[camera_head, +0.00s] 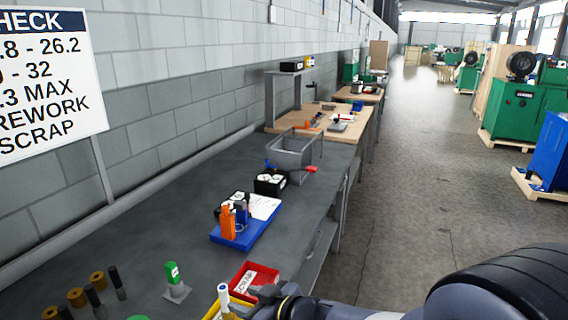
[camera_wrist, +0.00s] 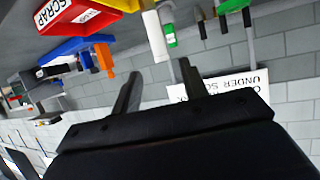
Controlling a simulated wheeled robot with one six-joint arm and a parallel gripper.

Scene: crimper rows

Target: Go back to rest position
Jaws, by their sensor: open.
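My gripper (camera_wrist: 160,70) shows in the wrist view with its two dark fingers apart and nothing between them. The wrist view is upside down, and the fingers point toward the wall and a white sign. In the head view, part of my dark arm shows at the bottom edge, close to the red scrap bin (camera_head: 253,281); I cannot make out the fingers there. The grey bench (camera_head: 180,235) runs along the wall.
A blue tray (camera_head: 232,240) holds an orange item. A green-topped piece (camera_head: 173,274), brass cylinders (camera_head: 97,280) and dark pins stand near the bench front. A yellow bin (camera_wrist: 122,5) adjoins the red one. A grey wire-sided bin (camera_head: 291,158) stands farther back.

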